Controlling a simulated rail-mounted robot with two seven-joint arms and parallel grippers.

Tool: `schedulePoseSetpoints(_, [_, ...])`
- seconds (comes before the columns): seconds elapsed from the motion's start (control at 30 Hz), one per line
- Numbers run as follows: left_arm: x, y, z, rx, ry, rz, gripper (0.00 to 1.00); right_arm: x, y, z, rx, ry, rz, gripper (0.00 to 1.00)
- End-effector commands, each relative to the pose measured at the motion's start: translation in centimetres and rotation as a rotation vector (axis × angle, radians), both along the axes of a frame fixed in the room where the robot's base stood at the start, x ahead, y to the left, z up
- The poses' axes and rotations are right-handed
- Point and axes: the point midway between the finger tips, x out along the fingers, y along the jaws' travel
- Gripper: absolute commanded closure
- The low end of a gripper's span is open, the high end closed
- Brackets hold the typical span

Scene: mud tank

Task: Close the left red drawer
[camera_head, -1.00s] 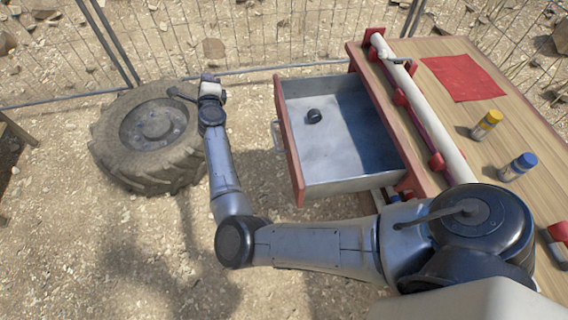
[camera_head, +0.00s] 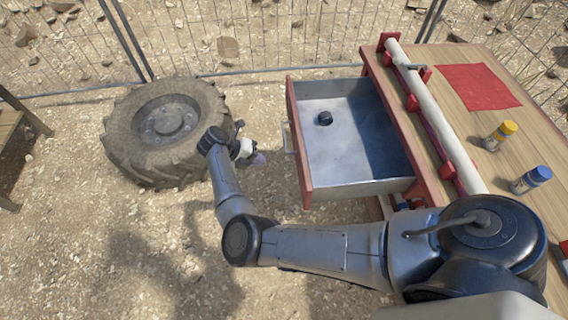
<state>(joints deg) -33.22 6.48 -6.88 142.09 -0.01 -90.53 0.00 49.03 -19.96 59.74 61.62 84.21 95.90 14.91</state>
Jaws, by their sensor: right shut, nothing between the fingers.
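The left red drawer (camera_head: 301,150) is pulled far out of the wooden workbench (camera_head: 540,120). It has a red front panel, a grey metal inside and a pale handle (camera_head: 287,138) on its outer face. A small dark round object (camera_head: 325,118) lies in it. My right gripper (camera_head: 259,158) is left of the drawer front, apart from the handle, pointing toward it. It looks shut and holds nothing. My left gripper is not in view.
A large tyre (camera_head: 168,132) lies on the gravel to the left of my gripper. A wire fence (camera_head: 280,40) runs behind. On the bench are a white pipe (camera_head: 435,115), a red cloth (camera_head: 478,87), a yellow-capped can (camera_head: 499,136) and a blue-capped can (camera_head: 531,180).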

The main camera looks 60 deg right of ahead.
Motion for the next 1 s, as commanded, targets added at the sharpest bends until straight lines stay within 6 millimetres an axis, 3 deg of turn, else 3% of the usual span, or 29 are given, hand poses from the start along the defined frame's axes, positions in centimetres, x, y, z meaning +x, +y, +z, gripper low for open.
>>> schedulePoseSetpoints(0.6, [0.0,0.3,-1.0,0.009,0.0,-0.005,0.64,-5.6,-4.9,-6.9,-0.01,-0.005,-0.007,1.0])
schedulePoseSetpoints(1.0, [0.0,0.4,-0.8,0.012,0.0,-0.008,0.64,-8.2,-7.3,-6.6,-0.009,-0.007,-0.005,1.0])
